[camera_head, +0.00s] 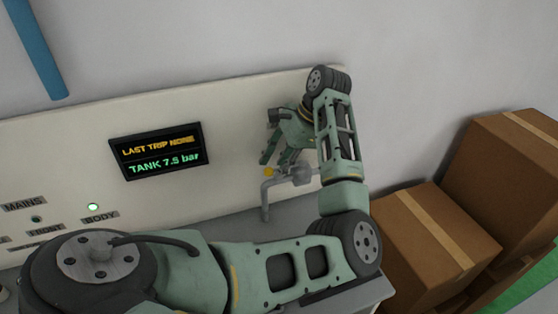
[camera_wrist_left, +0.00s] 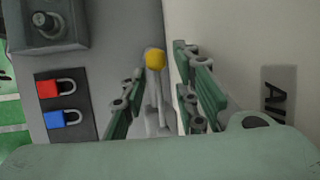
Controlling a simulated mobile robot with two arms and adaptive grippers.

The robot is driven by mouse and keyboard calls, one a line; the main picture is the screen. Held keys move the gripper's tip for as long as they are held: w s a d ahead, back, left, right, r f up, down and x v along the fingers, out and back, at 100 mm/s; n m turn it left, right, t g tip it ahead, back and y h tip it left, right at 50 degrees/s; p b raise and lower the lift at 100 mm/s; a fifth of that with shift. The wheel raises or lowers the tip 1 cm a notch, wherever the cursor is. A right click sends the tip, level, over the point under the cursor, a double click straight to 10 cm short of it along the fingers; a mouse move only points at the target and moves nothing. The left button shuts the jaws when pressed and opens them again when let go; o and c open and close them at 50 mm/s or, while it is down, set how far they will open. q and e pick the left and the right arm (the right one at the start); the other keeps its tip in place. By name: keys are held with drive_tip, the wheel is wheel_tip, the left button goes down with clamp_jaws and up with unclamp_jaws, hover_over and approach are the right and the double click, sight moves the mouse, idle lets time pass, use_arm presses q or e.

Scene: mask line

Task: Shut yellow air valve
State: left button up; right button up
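The yellow air valve shows as a small yellow knob (camera_head: 268,172) on grey pipework at the right of the panel, beneath my left gripper (camera_head: 274,158). In the left wrist view the yellow end (camera_wrist_left: 155,58) sits on a grey stem, in line with the gap between my left gripper's fingers (camera_wrist_left: 158,72). The fingers are apart, one on each side of the stem. I cannot tell whether either touches it. Part of the valve is hidden behind the gripper and arm. My right gripper is not in view.
A dark display (camera_head: 158,150) reads "TANK 7.5 bar". A green lamp (camera_head: 93,207) is lit above "BODY". Cardboard boxes (camera_head: 430,232) stand at the right. A red padlock (camera_wrist_left: 56,88) and a blue padlock (camera_wrist_left: 62,119) show in the left wrist view.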

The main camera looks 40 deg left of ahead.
use_arm(q)
drive_tip(key=shift+c, duration=0.8)
drive_tip(key=c, duration=0.5)
clamp_jaws()
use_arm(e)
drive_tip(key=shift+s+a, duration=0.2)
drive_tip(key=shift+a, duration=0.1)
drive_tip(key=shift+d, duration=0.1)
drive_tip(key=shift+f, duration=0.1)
